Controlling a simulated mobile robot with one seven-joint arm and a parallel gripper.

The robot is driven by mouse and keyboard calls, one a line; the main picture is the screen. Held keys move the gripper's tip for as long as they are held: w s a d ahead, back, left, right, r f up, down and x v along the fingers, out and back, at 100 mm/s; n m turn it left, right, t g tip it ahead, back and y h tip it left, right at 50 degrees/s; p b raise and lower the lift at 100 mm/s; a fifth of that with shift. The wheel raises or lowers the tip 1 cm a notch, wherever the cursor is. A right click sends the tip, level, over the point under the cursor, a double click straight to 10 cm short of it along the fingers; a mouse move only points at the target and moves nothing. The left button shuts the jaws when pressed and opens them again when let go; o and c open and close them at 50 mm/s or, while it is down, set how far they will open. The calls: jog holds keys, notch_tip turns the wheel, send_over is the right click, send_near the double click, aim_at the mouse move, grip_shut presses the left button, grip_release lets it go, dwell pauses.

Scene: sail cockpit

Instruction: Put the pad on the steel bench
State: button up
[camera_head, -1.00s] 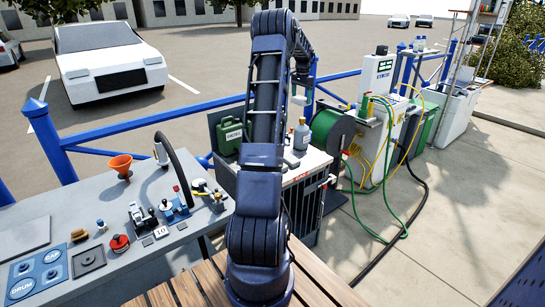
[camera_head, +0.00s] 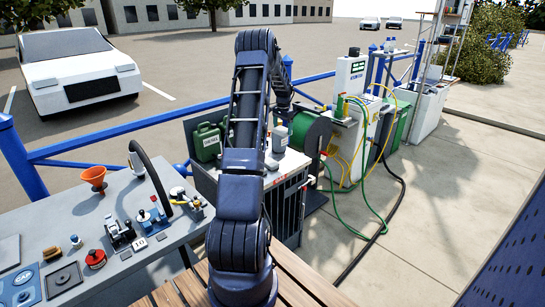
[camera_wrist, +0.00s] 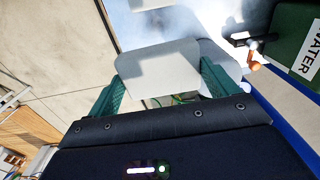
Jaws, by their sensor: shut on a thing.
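In the wrist view my gripper (camera_wrist: 162,70) is shut on a flat light grey piece with rounded corners, which I take for the pad (camera_wrist: 155,62). Its green fingers press on the left and right edges of the piece. The near edge of the pad faces my palm. The steel bench (camera_head: 82,188) is the long grey table at the left of the head view, with tools and parts on it. In the head view the fingers and the pad are hidden behind my arm.
A green jerrycan (camera_head: 207,142) stands on a cabinet just behind my arm. In the wrist view a green container marked WATER (camera_wrist: 292,42) is close on the right, with a brownish tap (camera_wrist: 254,62). A hose reel (camera_head: 314,132) and trailing hoses lie right of the arm.

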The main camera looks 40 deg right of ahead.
aim_at(282, 129)
notch_tip(282, 129, down, 16)
jog(key=shift+f, duration=0.15)
dwell(0.5)
jog(key=shift+f, duration=0.15)
jog(key=o, duration=0.8)
notch_tip(282, 129, up, 12)
jog(key=shift+w+r, duration=0.1)
jog(key=shift+r, duration=0.15)
